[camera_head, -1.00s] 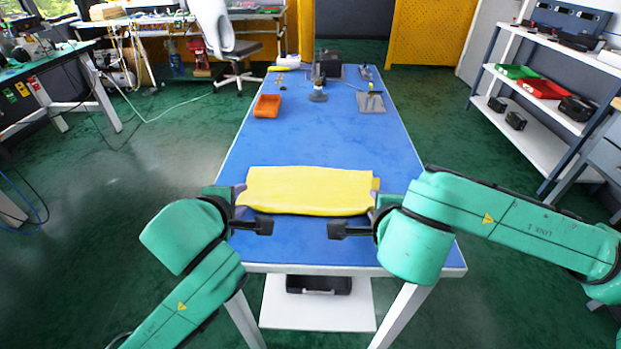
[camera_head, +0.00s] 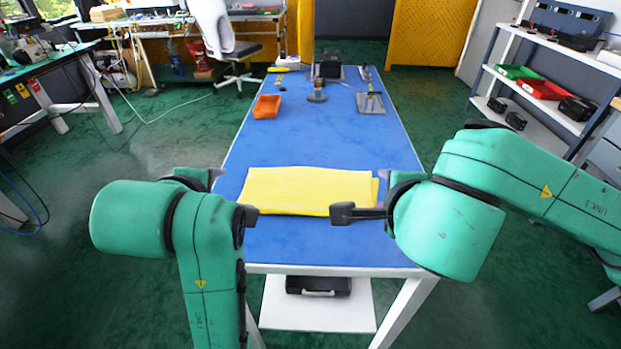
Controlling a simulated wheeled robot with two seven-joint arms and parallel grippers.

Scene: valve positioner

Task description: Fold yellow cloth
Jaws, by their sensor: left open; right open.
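The yellow cloth (camera_head: 300,190) lies folded into a flat, wide rectangle near the front of the blue-topped table (camera_head: 310,247). Its layers do not quite line up at the right end. My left gripper (camera_head: 232,195) is open at the cloth's left end, with a gap between it and the cloth. Much of it is hidden behind my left arm. My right gripper (camera_head: 366,195) is open at the cloth's right end. One dark finger reaches in front of the cloth's near right corner; I cannot tell whether it touches.
An orange bin (camera_head: 267,106) stands at the table's left edge further back. A small upright device (camera_head: 317,92), a grey plate with a tool (camera_head: 371,103) and a yellow-handled tool (camera_head: 279,69) are at the far end. The middle of the table is clear.

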